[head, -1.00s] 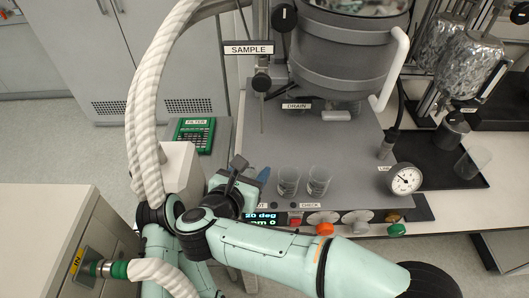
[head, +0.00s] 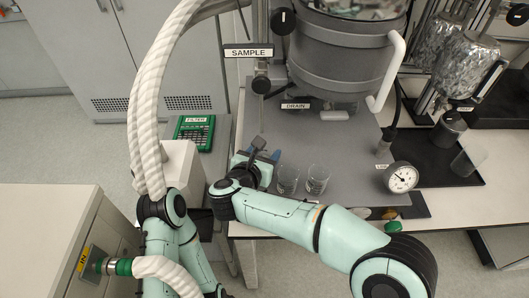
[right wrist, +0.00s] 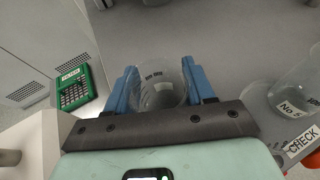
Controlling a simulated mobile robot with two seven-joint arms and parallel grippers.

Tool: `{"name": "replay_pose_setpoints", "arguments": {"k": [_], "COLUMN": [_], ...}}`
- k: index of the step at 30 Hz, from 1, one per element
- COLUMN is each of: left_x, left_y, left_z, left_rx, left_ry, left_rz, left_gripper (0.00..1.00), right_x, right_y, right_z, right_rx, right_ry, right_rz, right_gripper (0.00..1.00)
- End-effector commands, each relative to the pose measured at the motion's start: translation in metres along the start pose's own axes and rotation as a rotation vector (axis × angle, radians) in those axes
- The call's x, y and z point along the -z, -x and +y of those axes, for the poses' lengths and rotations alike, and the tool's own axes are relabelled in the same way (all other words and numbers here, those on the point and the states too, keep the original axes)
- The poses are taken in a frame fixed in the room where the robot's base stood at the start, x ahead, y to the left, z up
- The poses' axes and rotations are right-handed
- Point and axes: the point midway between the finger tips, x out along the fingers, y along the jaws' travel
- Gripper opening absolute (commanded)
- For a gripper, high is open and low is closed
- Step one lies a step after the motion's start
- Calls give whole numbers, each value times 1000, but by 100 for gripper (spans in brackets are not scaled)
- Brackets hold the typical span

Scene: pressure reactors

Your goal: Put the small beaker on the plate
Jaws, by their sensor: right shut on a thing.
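My right gripper (head: 264,156) is low over the grey bench top (head: 350,150), left of two clear beakers, one nearer (head: 287,179) and one farther right (head: 318,180). In the right wrist view its blue fingers (right wrist: 160,88) are shut on a clear small beaker (right wrist: 158,92) with dark print on its wall. In the head view the gripper hides this held beaker. A beaker labelled No 5 (right wrist: 292,98) stands to the right in the wrist view. I cannot tell which surface is the plate. My left gripper is not in view.
A green rack labelled FILTER (head: 194,131) lies left of the gripper. The grey reactor vessel (head: 345,60) and its DRAIN outlet stand behind. The bench middle is clear.

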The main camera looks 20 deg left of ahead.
Motion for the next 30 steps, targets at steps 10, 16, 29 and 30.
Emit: {"name": "replay_pose_setpoints", "arguments": {"k": [10,16,29,30], "left_x": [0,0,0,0], "left_y": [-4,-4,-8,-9], "left_z": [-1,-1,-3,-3], "left_rx": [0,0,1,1], "left_ry": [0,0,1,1], "left_rz": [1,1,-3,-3], "left_gripper": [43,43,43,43], "right_x": [2,2,0,0], "right_y": [-1,-1,55,64], "right_z": [0,0,1,1], "right_rx": [0,0,-4,-4], "right_ry": [0,0,-1,0], "right_rz": [0,0,-2,-3], "right_gripper": [79,79,79,79]}}
